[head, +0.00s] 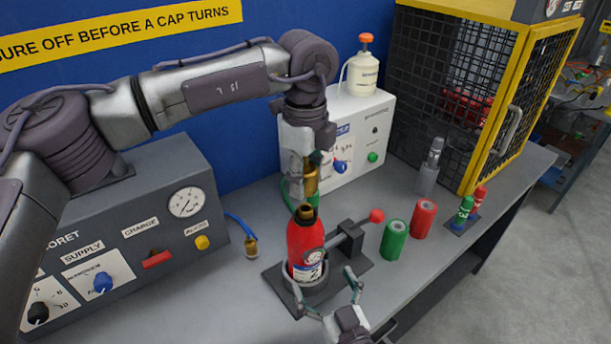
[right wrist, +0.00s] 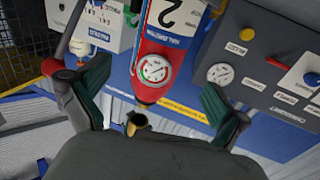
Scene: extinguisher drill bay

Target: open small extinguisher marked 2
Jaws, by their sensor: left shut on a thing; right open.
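The small red extinguisher (head: 303,243) stands upright in a round holder on a dark base (head: 285,295). In the right wrist view it appears inverted, with a 2 on its label (right wrist: 176,12) and a gauge (right wrist: 153,69). Its brass neck (head: 305,211) shows a dark opening, also visible in the right wrist view (right wrist: 136,121). My left gripper (head: 307,187) is shut on a brass cap (head: 311,178) just above the neck, apparently clear of it. My right gripper (head: 323,285) is open, its fingers low on either side of the extinguisher; contact is unclear.
A red-knobbed lever (head: 376,215) sticks out right of the holder. Green (head: 394,240) and red (head: 423,218) cylinders stand to its right. A grey gauge panel (head: 150,210) is at left, a white box (head: 365,145) behind, a yellow-framed cage (head: 500,90) at back right. The front right bench is clear.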

